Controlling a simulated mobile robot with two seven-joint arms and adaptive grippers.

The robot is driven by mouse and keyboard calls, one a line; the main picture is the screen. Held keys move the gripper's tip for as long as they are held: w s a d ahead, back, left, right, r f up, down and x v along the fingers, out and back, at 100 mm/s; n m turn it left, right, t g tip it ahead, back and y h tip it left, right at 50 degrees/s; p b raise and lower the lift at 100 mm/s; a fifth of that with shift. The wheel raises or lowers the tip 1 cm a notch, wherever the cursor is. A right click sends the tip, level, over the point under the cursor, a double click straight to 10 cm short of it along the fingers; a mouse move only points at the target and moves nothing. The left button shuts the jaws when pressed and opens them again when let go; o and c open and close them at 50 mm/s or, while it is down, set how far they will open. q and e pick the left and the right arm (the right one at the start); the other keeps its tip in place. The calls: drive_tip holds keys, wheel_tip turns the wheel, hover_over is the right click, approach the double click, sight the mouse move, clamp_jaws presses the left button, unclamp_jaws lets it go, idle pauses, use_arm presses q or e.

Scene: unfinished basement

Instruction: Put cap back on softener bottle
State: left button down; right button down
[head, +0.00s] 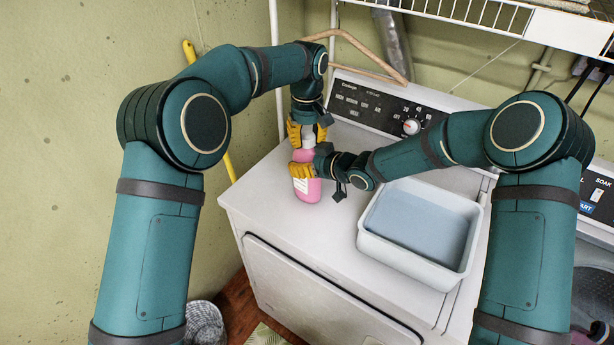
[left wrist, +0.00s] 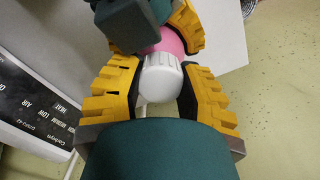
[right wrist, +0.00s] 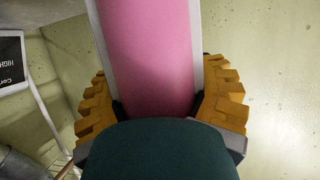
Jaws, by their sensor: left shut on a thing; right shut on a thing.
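The pink softener bottle (head: 307,187) stands upright on top of the white dryer. My right gripper (head: 301,170) is shut around the bottle's body; the pink body fills the space between its yellow fingers in the right wrist view (right wrist: 150,60). The white cap (left wrist: 160,78) is at the top of the bottle, directly above its pink shoulder (left wrist: 172,42). My left gripper (head: 307,134) comes down from above and is shut on the cap, one finger on each side. Whether the cap's threads are engaged is hidden.
A pale plastic basin (head: 420,232) stands on the dryer top (head: 280,225), right of the bottle. The dryer's control panel (head: 380,105) is behind. A wire shelf (head: 470,14) hangs above, and a wooden hanger (head: 365,50) is near my left forearm. The dryer's front left is clear.

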use_arm(q)
drive_tip(key=c, duration=0.7)
unclamp_jaws()
drive_tip(key=shift+r, duration=2.3)
drive_tip(key=shift+o, duration=0.7)
drive_tip(key=shift+a+r+n, duration=0.1)
drive_tip(key=shift+r+n, duration=0.35)
drive_tip(key=shift+n, duration=0.15)
drive_tip(key=shift+r+n, duration=1)
drive_tip(key=shift+r, duration=0.25)
